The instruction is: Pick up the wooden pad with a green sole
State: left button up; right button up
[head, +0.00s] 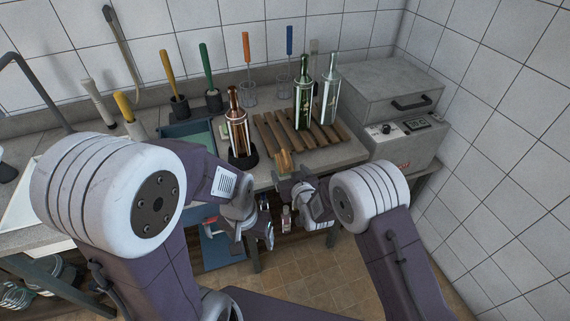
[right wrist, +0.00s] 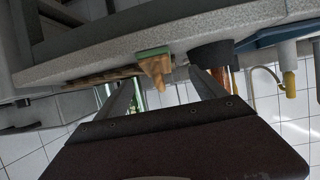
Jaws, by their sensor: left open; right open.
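The wooden pad (head: 284,161) stands near the front edge of the counter, with its tan wooden grip showing. In the right wrist view, which is upside down, the pad (right wrist: 156,70) shows its green sole (right wrist: 153,52) against the counter top. My right gripper (right wrist: 163,88) is open, and the pad appears between its two fingers, ahead of them. In the head view my right gripper (head: 291,180) is just in front of the pad and partly covers it. My left gripper (head: 267,238) is lower, in front of the counter; it is open and holds nothing that I can see.
A brown bottle (head: 237,132) stands in a dark holder left of the pad. Green bottles (head: 303,95) stand on a wooden slatted rack (head: 265,131) behind it. A grey machine (head: 385,95) is at right. A blue tray (head: 190,129) and several upright-handled brushes are at left.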

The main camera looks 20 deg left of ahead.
aim_at(287, 168)
jog(key=shift+x, duration=1.2)
jog(key=shift+w+a+f, duration=0.15)
jog(key=shift+w+f, duration=0.05)
jog(key=shift+w, duration=0.2)
jog(key=shift+w+a+f+p, duration=0.1)
jog(key=shift+w+p, duration=0.25)
jog(key=x, duration=0.4)
jog(key=shift+w+f, duration=0.15)
jog(key=shift+f, duration=0.05)
jog(key=shift+c, duration=1.2)
jog(key=c, duration=1.4)
jog(key=shift+r, duration=0.55)
notch_tip(287, 168, up, 3)
jog(key=shift+f, duration=0.1)
jog(key=w+d+r, duration=0.2)
jog(key=d+r, duration=0.1)
jog(key=d, duration=0.2)
jog(key=w+d+r+b, duration=0.1)
jog(key=w+d+r, duration=0.1)
jog(key=d+r, duration=0.2)
jog(key=shift+w+d+r, duration=0.15)
jog(key=shift+w+d, duration=0.1)
jog(key=shift+d, duration=0.8)
